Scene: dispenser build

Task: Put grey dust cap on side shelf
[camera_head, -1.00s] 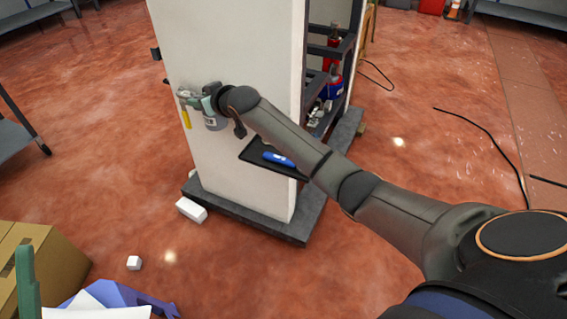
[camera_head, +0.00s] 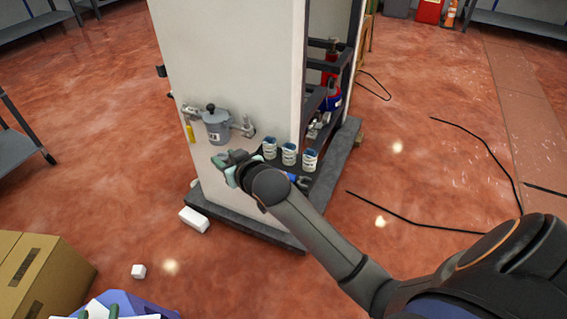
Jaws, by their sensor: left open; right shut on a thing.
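The grey dispenser pot (camera_head: 216,126) with a black knob hangs on the white wall, with a pipe fitting (camera_head: 248,127) to its right. The dark side shelf (camera_head: 277,164) juts from the wall at lower right, partly hidden by my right arm. My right gripper (camera_head: 226,163) is just below the pot and left of the shelf. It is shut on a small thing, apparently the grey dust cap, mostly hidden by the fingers.
Three white cups (camera_head: 289,154) with blue tops stand along the shelf, and a blue tool (camera_head: 299,180) lies near its front. A yellow-handled valve (camera_head: 190,133) is left of the pot. A cardboard box (camera_head: 45,275) and a blue-violet bin (camera_head: 135,305) are at bottom left.

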